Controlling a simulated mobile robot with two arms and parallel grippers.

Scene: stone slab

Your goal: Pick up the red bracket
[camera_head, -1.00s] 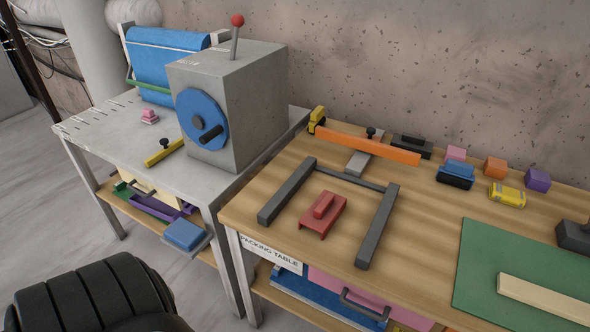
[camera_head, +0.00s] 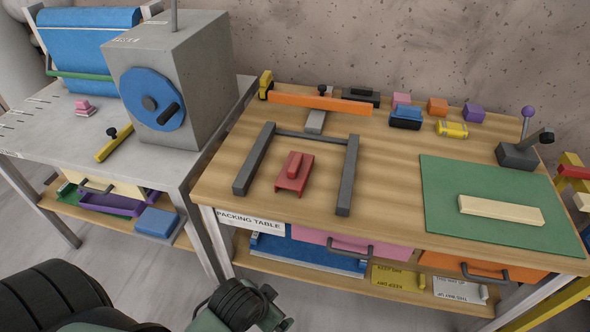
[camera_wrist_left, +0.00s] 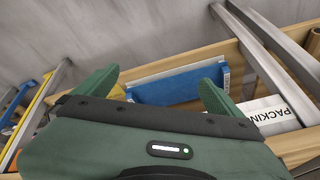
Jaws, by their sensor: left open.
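The red bracket (camera_head: 294,174) lies on the wooden packing table (camera_head: 390,150), between the two bars of a dark grey U-shaped frame (camera_head: 347,180). It has a raised block on top. My left arm comes in at the bottom left of the head view, low in front of the table. In the left wrist view my left gripper (camera_wrist_left: 160,80) is open and empty, with its two green fingers apart. A blue item (camera_wrist_left: 165,88) on the lower shelf shows between them. The bracket is not in the wrist view. My right gripper is not in view.
An orange bar (camera_head: 320,102) lies behind the frame. Small coloured blocks (camera_head: 437,107) stand along the back. A green mat (camera_head: 480,185) with a cream bar (camera_head: 500,210) lies to the right. A grey machine with a blue wheel (camera_head: 150,98) stands on the left table.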

